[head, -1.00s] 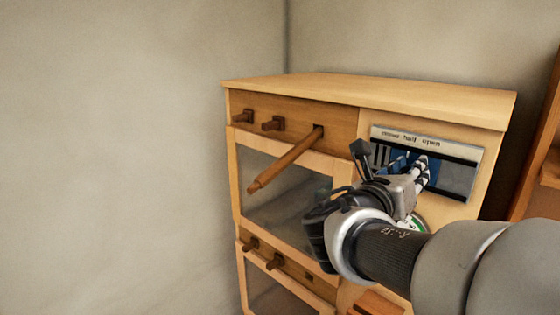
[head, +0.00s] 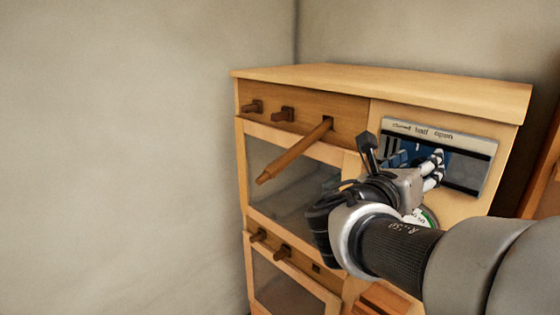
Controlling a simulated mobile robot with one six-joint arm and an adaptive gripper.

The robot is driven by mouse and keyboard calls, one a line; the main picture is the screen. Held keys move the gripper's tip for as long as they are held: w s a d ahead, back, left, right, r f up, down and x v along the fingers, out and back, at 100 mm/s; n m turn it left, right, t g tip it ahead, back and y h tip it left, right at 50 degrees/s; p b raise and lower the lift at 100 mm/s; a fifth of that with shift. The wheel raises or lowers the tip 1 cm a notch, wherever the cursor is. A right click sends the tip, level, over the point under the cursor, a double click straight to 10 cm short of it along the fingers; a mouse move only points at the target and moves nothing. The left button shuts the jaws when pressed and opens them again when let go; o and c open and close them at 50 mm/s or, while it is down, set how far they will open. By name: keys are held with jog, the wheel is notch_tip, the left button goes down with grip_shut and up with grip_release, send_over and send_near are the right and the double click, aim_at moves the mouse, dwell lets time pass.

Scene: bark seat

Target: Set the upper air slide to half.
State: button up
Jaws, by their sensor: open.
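The upper air slide plate (head: 471,144) is a grey metal panel on the upper right of the wooden cabinet front. Its label strip reads closed, half, open from left to right.
A long wooden peg (head: 294,153) sticks out of the cabinet's upper left, near my gripper's left side. Shorter pegs (head: 283,114) sit beside it. Dark glass panes (head: 285,175) lie below. A wall (head: 115,150) stands at left; a wooden piece stands at the right edge.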

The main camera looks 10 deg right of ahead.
jog(key=v, duration=1.1)
jog(key=s+d+f+m+g+y+b, duration=0.2)
jog(key=s+f+m+g+b, duration=0.25)
jog(key=f, duration=0.65)
jog(key=s+d+f+m+g+y+b, duration=0.25)
jog(key=s+f+m, duration=0.35)
jog(key=f+m, duration=0.3)
jog(key=s+a+f+m+y+b, duration=0.2)
jog(key=a+f+m+y+b, duration=0.2)
jog(key=f+m, duration=0.4)
jog(key=s+a+f+m+y+b, duration=0.3)
jog(key=a+f+m+y, duration=0.2)
jog(key=a+f+m, duration=0.2)
jog(key=shift+s+a+f+m+t+y+b, duration=0.35)
jog(key=shift+a+f+t, duration=0.1)
jog(key=shift+a, duration=0.35)
